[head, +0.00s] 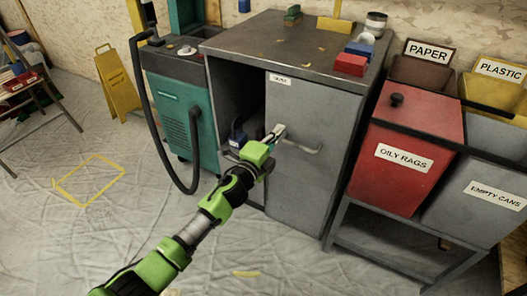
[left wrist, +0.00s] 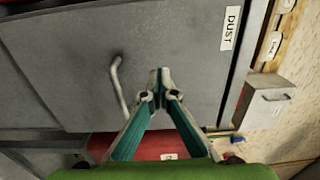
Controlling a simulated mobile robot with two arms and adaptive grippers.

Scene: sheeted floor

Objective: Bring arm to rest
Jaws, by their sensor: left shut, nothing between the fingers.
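My left arm reaches in from the bottom left of the head view. Its green gripper (head: 275,133) is in front of the grey cabinet (head: 310,95), near the bar handle (head: 303,148) on its grey door. In the left wrist view the two fingers (left wrist: 160,76) are together and empty. The handle (left wrist: 120,88) stands beside them with a visible gap. A label reading DUST (left wrist: 230,28) is on the grey panel. My right gripper is not in view.
A dark opening with a blue item (head: 237,133) shows at the cabinet's left. A teal machine (head: 178,105) with a black hose stands left of it. A red OILY RAGS bin (head: 405,145) and an EMPTY CANS bin (head: 480,180) stand right. The floor at left is mostly clear.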

